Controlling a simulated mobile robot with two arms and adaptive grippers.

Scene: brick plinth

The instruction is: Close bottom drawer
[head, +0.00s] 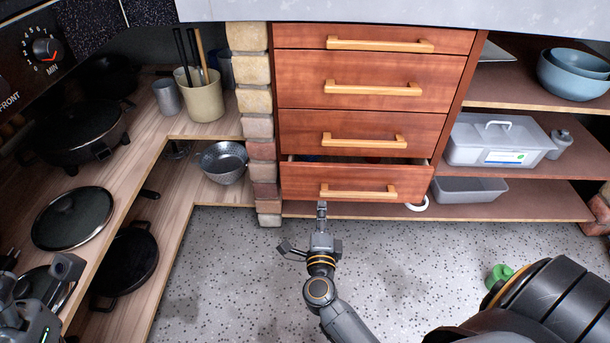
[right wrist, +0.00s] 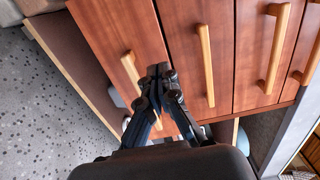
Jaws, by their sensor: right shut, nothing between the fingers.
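The bottom drawer (head: 300,182) of the reddish wooden unit is partly open. Its front stands out from the drawers above, and a dark gap shows over its top edge. Its light wooden handle (head: 358,191) runs across the front. My right gripper (head: 321,207) is shut and empty, with its tips at the lower left part of the drawer front. In the right wrist view the closed fingertips (right wrist: 160,70) overlap the drawer front beside the handle (right wrist: 130,72); I cannot tell whether they touch. Part of my left gripper (head: 62,268) shows at the lower left; its jaws are unclear.
Three drawers above look shut. Brick posts and a wooden shelf with pans (head: 74,217) and a colander (head: 223,161) stand left. Right shelves hold a lidded bin (head: 494,143) and grey tray (head: 470,190). A green object (head: 498,275) lies on the speckled floor, which is otherwise mostly clear.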

